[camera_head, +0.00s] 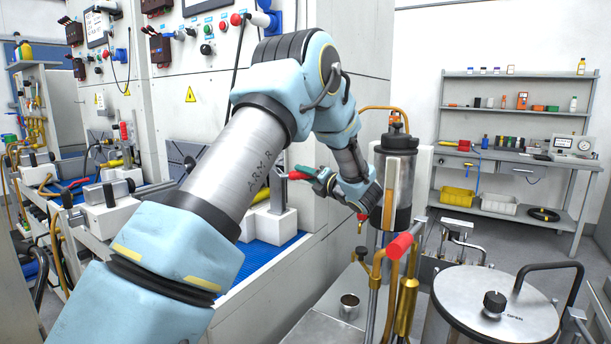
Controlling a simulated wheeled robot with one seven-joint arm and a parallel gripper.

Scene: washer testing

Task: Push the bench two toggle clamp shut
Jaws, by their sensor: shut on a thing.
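A toggle clamp (278,196) stands on a white block on the blue mat, right of my upper arm. Its red handle (297,175) points right, to my gripper (310,175). My gripper is small in this view, and its fingers are at the handle. It appears shut on the red handle, though the exact contact is hard to see. The clamp's lower part is partly hidden by my arm, and whether its tip presses on anything cannot be told. No label shows which bench this is.
A grey cylinder (398,190) with hoses stands close right of my wrist. A red-ended lever (399,246) and a lidded steel pot (495,305) are in front. Another bench (60,205) with clamps is at left. Panels with switches rise behind. Shelves (515,110) stand far right.

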